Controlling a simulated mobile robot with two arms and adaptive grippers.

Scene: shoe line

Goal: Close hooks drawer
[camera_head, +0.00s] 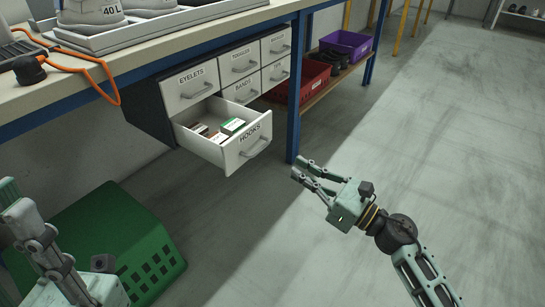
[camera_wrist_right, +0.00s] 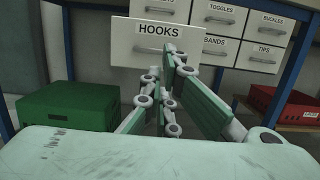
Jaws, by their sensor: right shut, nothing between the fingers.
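The hooks drawer (camera_head: 245,148) is pulled out of the white cabinet under the bench, at its lower left. Small boxes, one of them green, lie inside it. Its labelled front and handle also show in the right wrist view (camera_wrist_right: 130,42), where my fingers partly cover the handle side. My right gripper (camera_head: 303,168) is shut and empty, to the right of the drawer front and apart from it in the head view. It points toward the drawer front in the wrist view (camera_wrist_right: 169,58). My left gripper (camera_head: 14,198) is at the lower left edge; its jaw state is unclear.
The other cabinet drawers, such as eyelets (camera_head: 190,88), are closed. A blue bench leg (camera_head: 295,90) stands just right of the cabinet. A green crate (camera_head: 110,235) is on the floor below left. Red (camera_head: 300,85) and purple (camera_head: 345,43) bins sit on a low shelf. Open floor lies right.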

